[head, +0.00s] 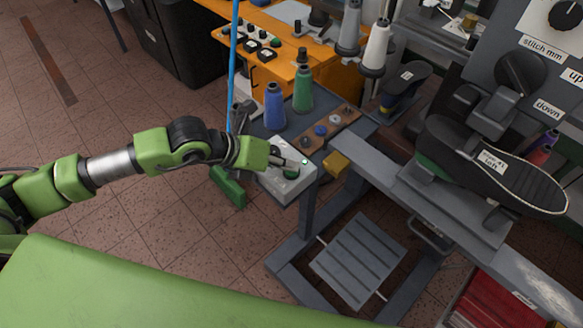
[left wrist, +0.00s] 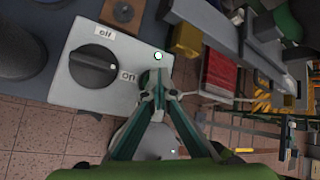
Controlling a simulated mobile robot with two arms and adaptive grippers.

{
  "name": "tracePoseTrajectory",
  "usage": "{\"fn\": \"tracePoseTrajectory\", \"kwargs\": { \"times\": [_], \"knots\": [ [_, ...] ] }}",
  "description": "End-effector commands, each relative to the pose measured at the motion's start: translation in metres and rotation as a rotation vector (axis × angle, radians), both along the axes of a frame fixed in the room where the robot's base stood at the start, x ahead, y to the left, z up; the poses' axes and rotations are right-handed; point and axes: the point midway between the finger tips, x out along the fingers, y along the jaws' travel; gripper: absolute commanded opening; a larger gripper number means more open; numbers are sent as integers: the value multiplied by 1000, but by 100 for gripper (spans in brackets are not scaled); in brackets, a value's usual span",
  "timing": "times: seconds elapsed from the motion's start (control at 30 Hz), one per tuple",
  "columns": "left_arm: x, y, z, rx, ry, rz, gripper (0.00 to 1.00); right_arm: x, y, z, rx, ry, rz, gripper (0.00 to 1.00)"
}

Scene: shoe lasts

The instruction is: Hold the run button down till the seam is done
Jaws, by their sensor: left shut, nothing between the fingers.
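A light grey switch box (head: 280,187) is fixed at the near end of the machine's bench. In the left wrist view the box (left wrist: 75,82) carries a black knob (left wrist: 93,67) with off and on labels. A small lamp (left wrist: 158,56) shines whitish green; it also shows in the head view (head: 304,161). A green round button (head: 290,173) shows partly under my fingers. My left gripper (head: 301,163) is shut and empty, its fingertips (left wrist: 156,80) over the box close below the lamp. Whether they touch or press the button I cannot tell. My right gripper is not in view.
Blue (head: 274,106) and green (head: 303,90) thread cones stand behind the box, by a wooden strip of bobbins (head: 328,129). A black shoe sole (head: 490,165) sits on the machine to the right. A treadle (head: 358,258) is below. A blue upright rod (head: 232,70) rises behind my wrist.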

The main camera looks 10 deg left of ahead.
Motion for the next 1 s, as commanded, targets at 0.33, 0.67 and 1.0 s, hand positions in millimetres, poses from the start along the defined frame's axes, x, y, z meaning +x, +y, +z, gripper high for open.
{"fn": "tracePoseTrajectory", "kwargs": {
  "times": [0.33,0.67,1.0],
  "knots": [
    [0,0,14,1,1,0,0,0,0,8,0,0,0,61],
    [0,0,19,0,0,0,0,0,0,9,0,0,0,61],
    [0,0,36,-1,0,-1,0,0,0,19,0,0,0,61]
  ]
}}
